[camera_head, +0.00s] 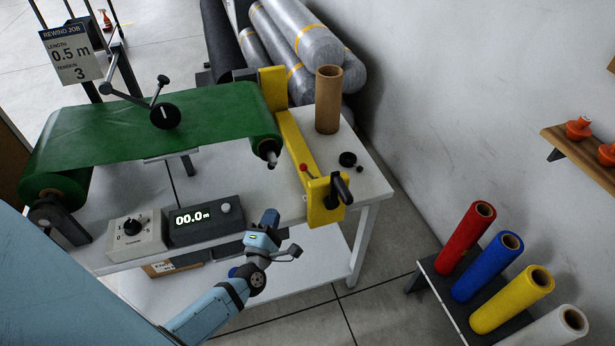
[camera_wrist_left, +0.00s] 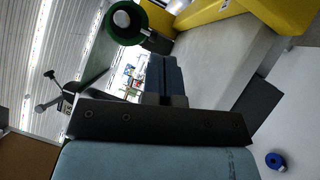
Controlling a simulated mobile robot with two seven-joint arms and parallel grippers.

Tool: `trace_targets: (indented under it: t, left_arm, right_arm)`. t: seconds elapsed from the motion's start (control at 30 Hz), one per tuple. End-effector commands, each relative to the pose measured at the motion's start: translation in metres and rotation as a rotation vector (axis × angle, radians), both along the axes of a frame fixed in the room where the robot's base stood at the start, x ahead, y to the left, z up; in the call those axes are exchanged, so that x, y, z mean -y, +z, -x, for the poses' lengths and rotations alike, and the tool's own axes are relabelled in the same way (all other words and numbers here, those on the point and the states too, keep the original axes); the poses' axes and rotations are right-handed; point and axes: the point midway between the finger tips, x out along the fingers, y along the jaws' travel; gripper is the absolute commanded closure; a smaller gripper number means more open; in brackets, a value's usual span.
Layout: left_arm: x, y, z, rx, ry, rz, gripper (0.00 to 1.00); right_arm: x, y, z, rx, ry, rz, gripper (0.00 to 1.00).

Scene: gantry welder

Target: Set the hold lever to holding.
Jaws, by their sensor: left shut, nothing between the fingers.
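The machine has a yellow frame (camera_head: 296,140) at its right end. A small red-knobbed lever (camera_head: 303,168) stands on the yellow frame, and a black handle (camera_head: 341,187) sits at its front end. Which of these is the hold lever, I cannot tell for sure. My left gripper (camera_head: 270,218) is in front of the table edge, left of the yellow end block and apart from it. It is shut and empty; its fingers show in the left wrist view (camera_wrist_left: 166,80). My right gripper is not in view.
A green web (camera_head: 200,115) runs over the white table. A counter box (camera_head: 205,222) reads 00.0 m, beside a dial box (camera_head: 136,234). A cardboard tube (camera_head: 328,100) stands at the back right. Coloured rolls (camera_head: 487,265) stand on a rack at the lower right.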

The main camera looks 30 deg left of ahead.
Motion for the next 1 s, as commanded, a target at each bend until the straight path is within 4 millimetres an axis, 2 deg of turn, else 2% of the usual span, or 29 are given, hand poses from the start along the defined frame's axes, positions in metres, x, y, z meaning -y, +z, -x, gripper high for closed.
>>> trace_targets:
  t: [0.33, 0.47, 0.57, 0.93, 1.0]
  left_arm:
    - [-0.001, 0.0, -0.001, 0.0, 0.001, 0.001, 1.0]
    - [-0.003, 0.002, -0.009, 0.001, 0.001, 0.0, 1.0]
    - [-0.007, 0.006, -0.024, 0.002, 0.0, 0.0, 1.0]
    - [-0.029, 0.019, -0.098, 0.002, 0.001, -0.001, 1.0]
    - [-0.022, 0.023, -0.107, 0.0, 0.001, 0.002, 1.0]
  right_arm:
    - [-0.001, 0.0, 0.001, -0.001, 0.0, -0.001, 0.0]
    - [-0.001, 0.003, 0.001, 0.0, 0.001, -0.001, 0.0]
    - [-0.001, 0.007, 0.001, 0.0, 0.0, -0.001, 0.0]
    - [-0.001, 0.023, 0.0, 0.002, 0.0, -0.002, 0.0]
    - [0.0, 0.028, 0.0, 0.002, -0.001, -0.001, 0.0]
